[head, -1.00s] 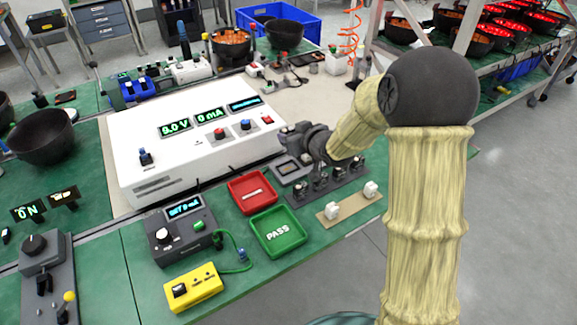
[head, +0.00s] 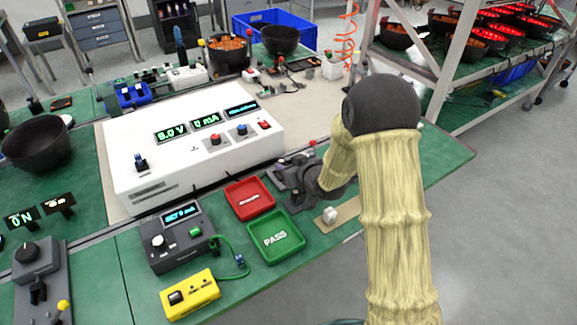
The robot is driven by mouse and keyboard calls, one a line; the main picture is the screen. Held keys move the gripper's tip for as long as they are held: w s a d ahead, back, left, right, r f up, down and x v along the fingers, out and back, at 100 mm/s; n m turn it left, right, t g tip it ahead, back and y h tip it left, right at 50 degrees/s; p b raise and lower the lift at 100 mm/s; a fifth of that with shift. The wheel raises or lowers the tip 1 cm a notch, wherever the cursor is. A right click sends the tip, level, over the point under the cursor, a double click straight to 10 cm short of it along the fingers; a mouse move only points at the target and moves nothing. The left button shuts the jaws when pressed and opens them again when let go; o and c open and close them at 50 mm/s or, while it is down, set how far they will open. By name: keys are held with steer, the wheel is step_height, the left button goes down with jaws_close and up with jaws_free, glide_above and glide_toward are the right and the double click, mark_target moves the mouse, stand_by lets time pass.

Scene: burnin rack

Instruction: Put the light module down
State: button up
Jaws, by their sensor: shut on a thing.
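My gripper (head: 298,195) is low over the right part of the green bench, just right of the red tray. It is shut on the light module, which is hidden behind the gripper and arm. The gripper covers most of the dark socket strip there, so I cannot tell whether the module touches anything.
The red tray (head: 270,206) and the green PASS tray (head: 299,246) lie left of the gripper. A white power supply (head: 150,193), a dark meter (head: 150,257) and a yellow box (head: 188,312) stand further left. The bench's right end (head: 440,160) is clear.

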steer(key=shift+f, duration=0.25)
steer(key=shift+f, duration=0.15)
steer(key=o, duration=1)
steer(key=shift+r, duration=0.3)
steer(key=v, duration=1.2)
